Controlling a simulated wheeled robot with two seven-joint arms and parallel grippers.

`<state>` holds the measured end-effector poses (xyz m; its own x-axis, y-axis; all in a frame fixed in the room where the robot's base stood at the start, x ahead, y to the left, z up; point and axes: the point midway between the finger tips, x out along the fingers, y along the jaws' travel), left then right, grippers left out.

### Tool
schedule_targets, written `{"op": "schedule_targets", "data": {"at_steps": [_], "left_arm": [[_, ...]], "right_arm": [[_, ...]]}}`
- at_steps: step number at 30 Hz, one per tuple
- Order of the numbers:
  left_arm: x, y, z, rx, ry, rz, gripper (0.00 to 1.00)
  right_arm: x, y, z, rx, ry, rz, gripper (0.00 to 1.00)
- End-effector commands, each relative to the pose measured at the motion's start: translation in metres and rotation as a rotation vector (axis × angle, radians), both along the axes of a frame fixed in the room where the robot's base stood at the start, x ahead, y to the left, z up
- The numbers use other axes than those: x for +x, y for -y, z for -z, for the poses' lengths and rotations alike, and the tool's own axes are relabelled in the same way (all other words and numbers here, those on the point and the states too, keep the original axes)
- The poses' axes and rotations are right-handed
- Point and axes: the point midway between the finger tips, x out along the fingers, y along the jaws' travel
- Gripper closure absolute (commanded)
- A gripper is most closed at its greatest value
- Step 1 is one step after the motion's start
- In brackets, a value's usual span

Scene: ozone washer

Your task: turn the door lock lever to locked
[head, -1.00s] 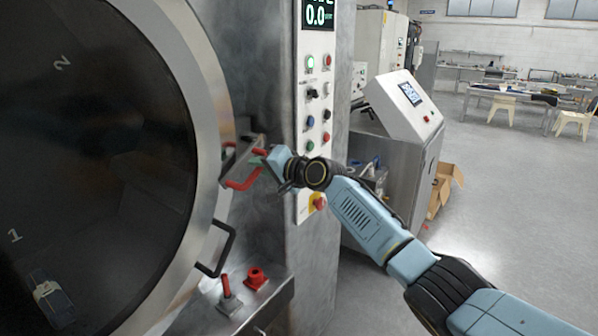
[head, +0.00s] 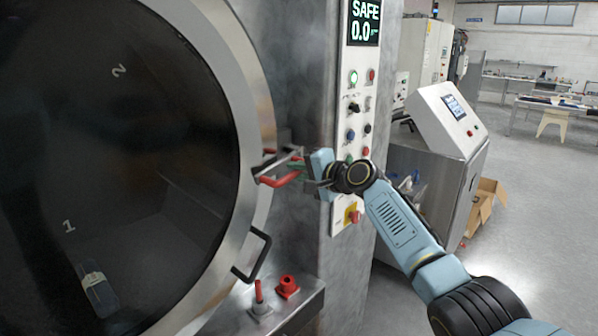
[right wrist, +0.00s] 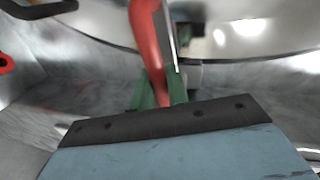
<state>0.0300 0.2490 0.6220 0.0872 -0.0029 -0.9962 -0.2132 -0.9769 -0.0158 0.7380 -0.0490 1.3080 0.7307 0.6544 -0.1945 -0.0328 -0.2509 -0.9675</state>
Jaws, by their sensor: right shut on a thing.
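The red door lock lever (head: 277,181) sits at the right rim of the round door (head: 262,110), beside a grey metal latch bracket (head: 284,160). My right gripper (head: 303,174) reaches it from the right. In the right wrist view the red lever (right wrist: 148,45) runs down between the green fingers (right wrist: 158,98), which are shut on its end. My left gripper is not in view.
A black door handle (head: 256,255) sticks out below the lever. A red-handled switch (head: 259,293) and a red knob (head: 288,286) stand on the ledge beneath. The button panel (head: 358,130) with its display reading SAFE is just right of the gripper.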

Motion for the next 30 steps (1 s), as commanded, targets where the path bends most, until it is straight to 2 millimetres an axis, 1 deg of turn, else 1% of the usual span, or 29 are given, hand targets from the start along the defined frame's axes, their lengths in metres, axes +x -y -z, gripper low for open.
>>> {"op": "schedule_targets", "data": {"at_steps": [3,4,8,20,26,30], "left_arm": [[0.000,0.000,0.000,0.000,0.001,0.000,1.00],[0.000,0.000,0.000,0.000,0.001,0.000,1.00],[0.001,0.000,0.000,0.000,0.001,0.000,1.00],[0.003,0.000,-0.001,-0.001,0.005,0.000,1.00],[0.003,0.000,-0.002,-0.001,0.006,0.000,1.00],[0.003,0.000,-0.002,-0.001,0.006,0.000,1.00]], "right_arm": [[0.000,-0.001,-0.002,0.007,0.000,-0.002,1.00],[0.000,-0.001,-0.002,0.007,0.000,-0.002,0.81],[0.000,-0.001,-0.002,0.006,0.000,-0.001,0.64],[-0.002,0.003,-0.002,0.003,0.002,0.001,0.64],[-0.014,0.014,-0.005,0.002,0.002,0.000,0.64],[-0.028,0.026,-0.008,0.003,0.003,0.001,0.64]]}}
